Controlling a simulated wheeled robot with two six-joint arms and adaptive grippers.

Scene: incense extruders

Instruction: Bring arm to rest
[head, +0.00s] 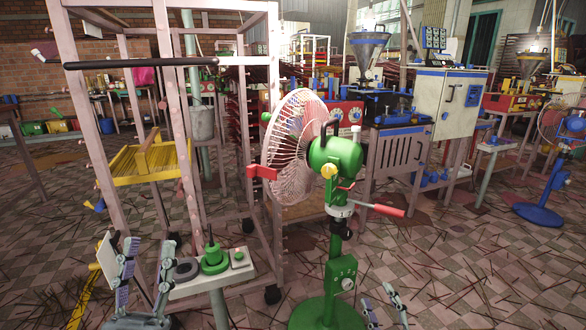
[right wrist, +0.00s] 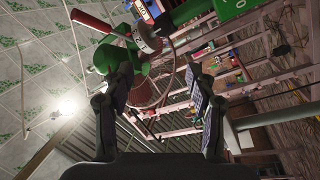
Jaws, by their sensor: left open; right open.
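My left gripper (head: 142,270) is at the lower left of the head view, fingers pointing up and spread, with nothing between them. My right gripper (head: 385,305) shows only its fingertips at the bottom edge of the head view, just right of the green fan stand. In the right wrist view, my right gripper (right wrist: 165,95) is open, with its fingers wide apart and nothing clearly held. The green pedestal fan (head: 336,155) stands upright in the middle, with a red-handled tool or lever (head: 385,210) on its neck. The fan's green parts (right wrist: 185,12) also show beyond the right fingers.
A small stand with a green knob-like part (head: 214,257) is right of my left gripper. A pink metal rack (head: 165,100) with a yellow tray (head: 150,160) stands behind it. Machines and a white cabinet (head: 445,100) are at the back. A blue fan (head: 550,190) stands far right. Open floor lies at lower right.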

